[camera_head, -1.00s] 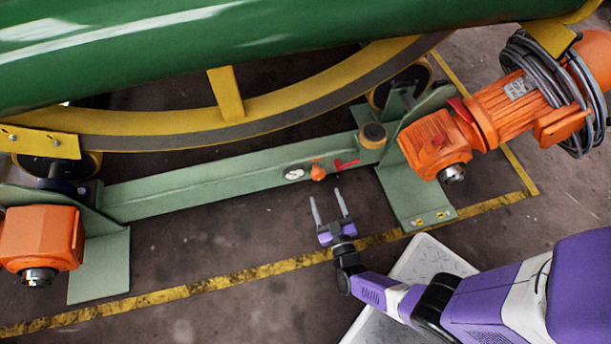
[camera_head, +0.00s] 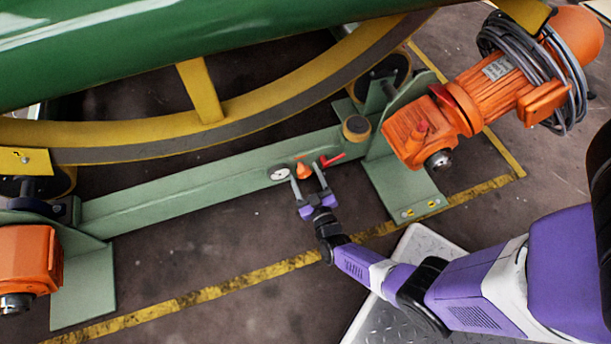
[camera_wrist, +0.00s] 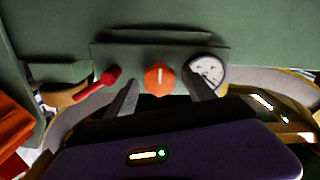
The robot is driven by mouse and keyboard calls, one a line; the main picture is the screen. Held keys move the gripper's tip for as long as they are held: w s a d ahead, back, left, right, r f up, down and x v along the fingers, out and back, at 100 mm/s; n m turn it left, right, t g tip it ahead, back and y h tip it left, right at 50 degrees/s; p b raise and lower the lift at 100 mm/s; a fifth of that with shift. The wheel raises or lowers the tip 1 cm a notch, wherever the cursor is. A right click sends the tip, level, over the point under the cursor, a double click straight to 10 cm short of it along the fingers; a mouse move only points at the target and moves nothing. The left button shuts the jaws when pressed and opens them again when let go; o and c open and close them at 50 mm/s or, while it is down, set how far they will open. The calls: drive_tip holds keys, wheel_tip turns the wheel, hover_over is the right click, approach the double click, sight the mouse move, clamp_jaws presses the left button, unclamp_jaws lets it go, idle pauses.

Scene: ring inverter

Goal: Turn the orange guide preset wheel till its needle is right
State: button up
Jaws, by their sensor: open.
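The orange guide preset wheel (camera_head: 303,170) sits on the green beam, between a white dial gauge (camera_head: 279,174) and a red lever (camera_head: 332,160). My gripper (camera_head: 307,179) is open, its fingers reaching up to the wheel in the head view. In the wrist view the orange wheel (camera_wrist: 160,79) shows a pale mark near its top and lies between my two fingers (camera_wrist: 162,100), which are apart from each other. The dial gauge (camera_wrist: 207,70) is right of the wheel there, its lower part partly covered by a finger. I cannot read its needle.
The green beam (camera_head: 190,195) runs between the roller stands under the yellow ring (camera_head: 250,105). An orange motor (camera_head: 500,100) with coiled cable stands at the right. The red lever (camera_wrist: 108,76) is close to one finger. Dark floor lies in front of the beam.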

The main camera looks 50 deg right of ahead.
clamp_jaws()
drive_tip(key=shift+m, duration=0.3)
